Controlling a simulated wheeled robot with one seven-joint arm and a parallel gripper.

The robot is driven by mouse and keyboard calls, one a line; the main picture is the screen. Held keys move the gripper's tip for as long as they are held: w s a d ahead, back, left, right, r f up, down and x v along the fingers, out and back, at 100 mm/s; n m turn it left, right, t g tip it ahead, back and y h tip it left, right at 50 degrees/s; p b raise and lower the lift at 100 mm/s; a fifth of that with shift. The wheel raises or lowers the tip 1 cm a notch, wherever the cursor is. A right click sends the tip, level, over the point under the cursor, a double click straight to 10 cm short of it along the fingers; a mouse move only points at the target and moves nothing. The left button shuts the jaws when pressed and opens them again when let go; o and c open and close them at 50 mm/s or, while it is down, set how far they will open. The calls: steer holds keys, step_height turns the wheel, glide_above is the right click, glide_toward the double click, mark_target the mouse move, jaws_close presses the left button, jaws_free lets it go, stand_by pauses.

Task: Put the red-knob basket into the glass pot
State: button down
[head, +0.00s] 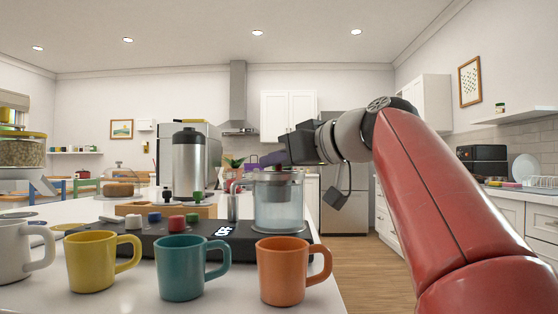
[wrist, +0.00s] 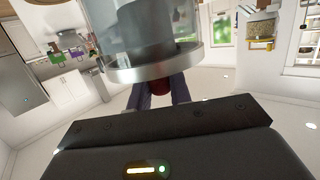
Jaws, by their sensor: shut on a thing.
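The glass pot (head: 280,218) is a clear vessel with a pale metal rim, standing upright on the dark scale (head: 220,246). The basket (head: 270,188) is a grey cylinder seen through the glass in the upper part of the pot. The wrist view also shows the basket (wrist: 150,35) inside the glass, with the metal rim (wrist: 153,70) around it. My gripper (head: 264,161) reaches in from the right just above the pot. Its purple fingers are shut on the red knob (wrist: 160,87). Whether the basket rests on the rim cannot be told.
Several mugs stand in front, with the orange mug (head: 282,272) close before the pot and the teal mug (head: 184,268) left of it. Small knobs, including a red one (head: 177,223), sit left on the scale. A steel canister (head: 190,165) stands behind.

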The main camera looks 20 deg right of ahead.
steer(key=c, duration=1.2)
jaws_free()
steer(key=v, duration=0.7)
steer(key=shift+s+d+r, duration=0.1)
steer(key=shift+s+d, duration=0.05)
steer(key=shift+s, duration=0.2)
